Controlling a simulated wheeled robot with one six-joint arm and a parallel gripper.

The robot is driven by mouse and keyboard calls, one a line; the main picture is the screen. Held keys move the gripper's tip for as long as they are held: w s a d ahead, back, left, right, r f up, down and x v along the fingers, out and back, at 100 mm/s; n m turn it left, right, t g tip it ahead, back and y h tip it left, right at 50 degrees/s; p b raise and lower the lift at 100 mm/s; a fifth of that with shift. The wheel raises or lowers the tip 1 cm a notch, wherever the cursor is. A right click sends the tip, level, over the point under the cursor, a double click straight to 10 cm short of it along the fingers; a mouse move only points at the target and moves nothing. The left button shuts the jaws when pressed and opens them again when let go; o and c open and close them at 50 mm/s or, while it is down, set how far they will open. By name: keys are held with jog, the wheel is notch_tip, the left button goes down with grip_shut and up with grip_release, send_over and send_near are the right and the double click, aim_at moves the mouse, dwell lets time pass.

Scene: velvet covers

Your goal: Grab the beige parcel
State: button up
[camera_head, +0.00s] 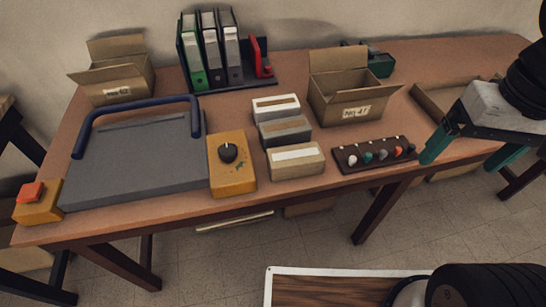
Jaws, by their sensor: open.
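The beige parcel (296,167) is a small box with a pale label on top. It lies near the front edge of the table, closest to me in a column of three parcels. A grey parcel (285,137) lies just behind it, and a pale-topped parcel (276,104) lies behind that. My gripper (468,160) is at the right, by the table's front edge, well to the right of the beige parcel. Its two teal-tipped fingers are wide apart with nothing between them.
A yellow box with a black knob (232,175) stands close left of the beige parcel. A dark rack of coloured knobs (374,155) lies to its right. An open carton (347,92) stands behind the rack. A grey board with a blue handle (140,160) fills the left.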

jog(key=w+a+f+m+g+y, duration=0.3)
jog(key=w+a+f+g+y, duration=0.15)
jog(key=w+a, duration=0.2)
jog(key=m+y, duration=0.8)
jog(key=m, duration=0.4)
send_near(304, 156)
jog(key=shift+w+a+f, duration=0.25)
jog(key=shift+a+f, duration=0.65)
jog(key=shift+f, duration=0.25)
jog(key=shift+a+f, duration=0.2)
jog(key=shift+a, duration=0.1)
jog(key=x, duration=0.7)
jog(key=shift+s+a, duration=0.1)
jog(key=shift+a, duration=0.05)
jog(key=c, duration=1.4)
jog(key=shift+o, duration=0.2)
